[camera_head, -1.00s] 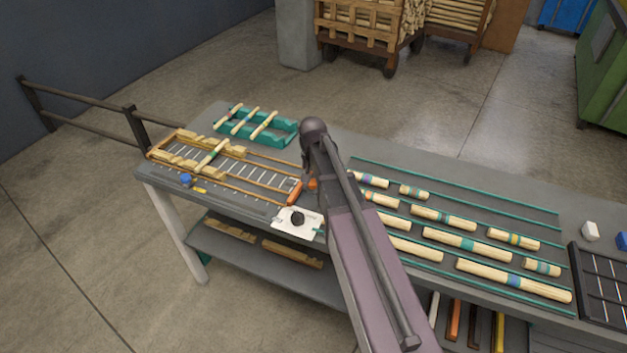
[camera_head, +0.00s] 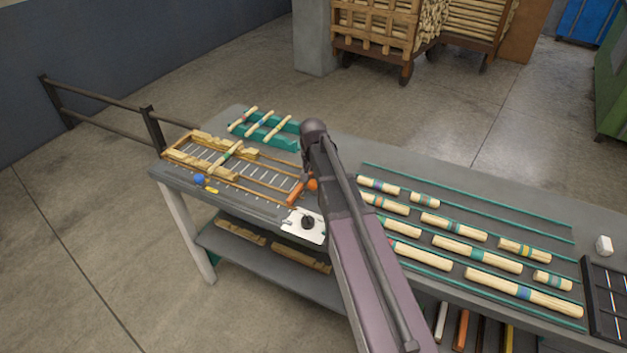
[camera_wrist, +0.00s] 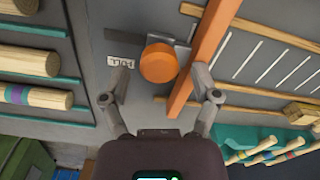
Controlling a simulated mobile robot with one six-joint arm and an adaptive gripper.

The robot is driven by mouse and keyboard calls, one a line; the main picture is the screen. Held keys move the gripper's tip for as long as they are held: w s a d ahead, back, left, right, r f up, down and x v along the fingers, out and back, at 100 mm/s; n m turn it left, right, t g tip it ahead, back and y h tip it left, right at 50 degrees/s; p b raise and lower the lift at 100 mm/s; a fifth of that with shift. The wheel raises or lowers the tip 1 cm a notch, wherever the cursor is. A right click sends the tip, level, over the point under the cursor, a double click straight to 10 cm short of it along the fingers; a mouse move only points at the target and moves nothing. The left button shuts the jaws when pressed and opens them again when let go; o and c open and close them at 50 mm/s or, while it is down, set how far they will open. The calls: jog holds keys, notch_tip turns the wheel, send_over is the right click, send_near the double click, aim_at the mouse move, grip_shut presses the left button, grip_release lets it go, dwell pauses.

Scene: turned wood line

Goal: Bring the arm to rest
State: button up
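My gripper (camera_wrist: 160,80) shows in the wrist view with its two fingers spread wide and nothing between them. An orange round knob (camera_wrist: 159,63) lies ahead of the fingertips, beside an orange bar (camera_wrist: 205,50). I cannot tell how far the fingers are above it. In the head view my arm reaches over the grey workbench (camera_head: 350,150) and hides my gripper. The orange knob (camera_head: 312,185) shows just left of the arm there.
Several banded wood rods (camera_head: 455,225) lie between green rails on the right. A slatted wooden frame (camera_head: 190,170) and a teal rack (camera_head: 265,128) with rods are at left. A white plate with a black knob (camera_head: 307,222) sits at the front edge. Carts (camera_head: 375,30) stand behind.

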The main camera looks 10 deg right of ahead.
dwell(0.4)
jog(key=s+n, duration=0.1)
jog(key=s, duration=0.5)
jog(key=s+a+r+n+p, duration=0.1)
jog(key=s+n, duration=0.1)
jog(key=s, duration=0.4)
jog(key=s+a+n, duration=0.1)
jog(key=s+n, duration=0.1)
jog(key=s, duration=0.5)
jog(key=shift+a+r, duration=0.15)
jog(key=shift+r, duration=0.05)
